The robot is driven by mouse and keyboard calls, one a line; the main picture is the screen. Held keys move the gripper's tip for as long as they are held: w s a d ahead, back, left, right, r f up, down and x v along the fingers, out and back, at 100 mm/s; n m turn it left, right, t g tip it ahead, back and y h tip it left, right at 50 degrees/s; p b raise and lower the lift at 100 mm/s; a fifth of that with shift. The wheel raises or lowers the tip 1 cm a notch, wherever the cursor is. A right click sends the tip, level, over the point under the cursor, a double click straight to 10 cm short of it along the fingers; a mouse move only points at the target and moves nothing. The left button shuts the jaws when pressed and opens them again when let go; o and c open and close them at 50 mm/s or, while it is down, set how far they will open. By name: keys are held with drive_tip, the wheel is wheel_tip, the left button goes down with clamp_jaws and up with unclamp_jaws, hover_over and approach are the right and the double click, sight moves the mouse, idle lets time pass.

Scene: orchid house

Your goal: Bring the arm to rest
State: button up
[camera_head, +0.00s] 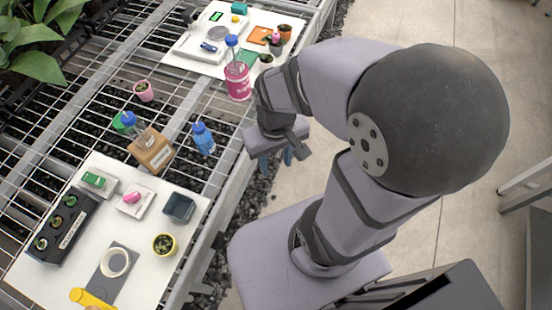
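My gripper (275,161) hangs just off the right edge of the wire-mesh bench (185,98), over the gravel strip. Its blue-grey fingers point down, and the arm hides part of them. The fingers look apart, with nothing seen between them. My arm is folded, with its large dark joint at the upper right. The pink bottle (238,82) stands on the bench up and to the left of the gripper.
A near white board (192,212) carries a black tray (62,228), a yellow pot (164,245) and a grey bin (178,208). A far board (190,65) holds a scale and pots. The concrete floor at right is mostly clear.

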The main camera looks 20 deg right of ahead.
wheel_tip(320, 180, up, 8)
drive_tip(key=p, duration=0.8)
drive_tip(key=shift+r, duration=0.1)
idle(0.6)
